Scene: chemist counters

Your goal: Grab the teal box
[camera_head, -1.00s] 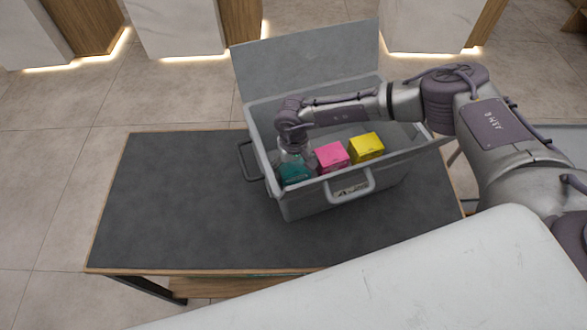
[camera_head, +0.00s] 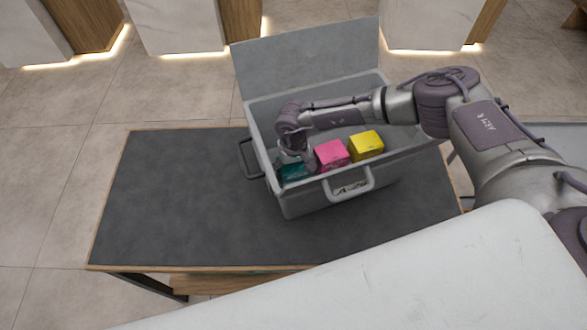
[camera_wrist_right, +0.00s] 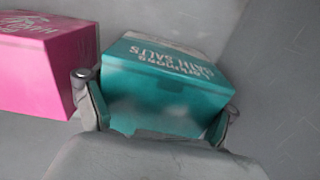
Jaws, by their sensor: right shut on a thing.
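The teal box (camera_head: 293,171) sits inside the open grey case, near its left front corner. In the right wrist view the teal box (camera_wrist_right: 165,85) shows white lettering reading "bath salts". My right gripper (camera_head: 293,158) reaches down into the case over the teal box, partly hiding it. In the right wrist view the fingers of my right gripper (camera_wrist_right: 155,108) are on either side of the teal box, shut on it. My left gripper is not in view.
The grey case (camera_head: 300,205) stands on a dark table (camera_head: 170,200) with its lid (camera_head: 305,60) raised at the back. A pink box (camera_head: 332,155) and a yellow box (camera_head: 366,145) are to the right of the teal box. The table's left part is clear.

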